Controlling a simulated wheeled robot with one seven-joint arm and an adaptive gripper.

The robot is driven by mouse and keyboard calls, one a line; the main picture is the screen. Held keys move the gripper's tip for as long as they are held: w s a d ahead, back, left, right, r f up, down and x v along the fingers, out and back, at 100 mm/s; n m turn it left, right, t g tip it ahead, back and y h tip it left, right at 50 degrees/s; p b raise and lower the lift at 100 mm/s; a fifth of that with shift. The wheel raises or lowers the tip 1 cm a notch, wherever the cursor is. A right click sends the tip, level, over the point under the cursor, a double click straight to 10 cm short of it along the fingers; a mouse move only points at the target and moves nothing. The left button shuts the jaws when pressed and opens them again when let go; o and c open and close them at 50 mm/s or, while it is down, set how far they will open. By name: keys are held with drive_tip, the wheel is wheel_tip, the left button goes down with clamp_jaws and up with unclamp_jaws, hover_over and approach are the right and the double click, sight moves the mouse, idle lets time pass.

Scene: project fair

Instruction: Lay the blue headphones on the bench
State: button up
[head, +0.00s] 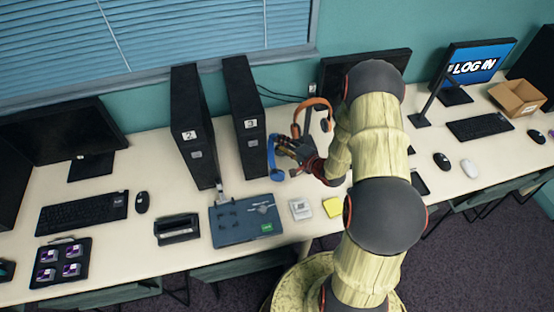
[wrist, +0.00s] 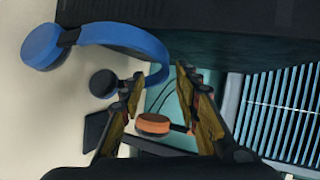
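The blue headphones (head: 274,160) are close against the right side of the second black computer tower, at the left of my gripper (head: 288,146) in the head view. The pale bench (head: 160,165) runs along the wall under the towers. My arm hides part of the bench.
Orange headphones (head: 311,104) stand behind my gripper, and their orange cup (wrist: 153,124) shows beyond the fingertips. Two black towers (head: 194,125) stand at left. A blue board (head: 246,222), a grey device (head: 300,209) and yellow notes (head: 332,206) lie along the front of the bench.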

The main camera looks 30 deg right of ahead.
drive_tip(key=x, duration=0.5)
drive_tip(key=shift+w+a+r+b, duration=0.2)
drive_tip(key=shift+w+r+b, duration=0.05)
drive_tip(key=shift+w+b, duration=0.15)
drive_tip(key=shift+c, duration=1.4)
drive_tip(key=shift+s, duration=0.1)
clamp_jaws()
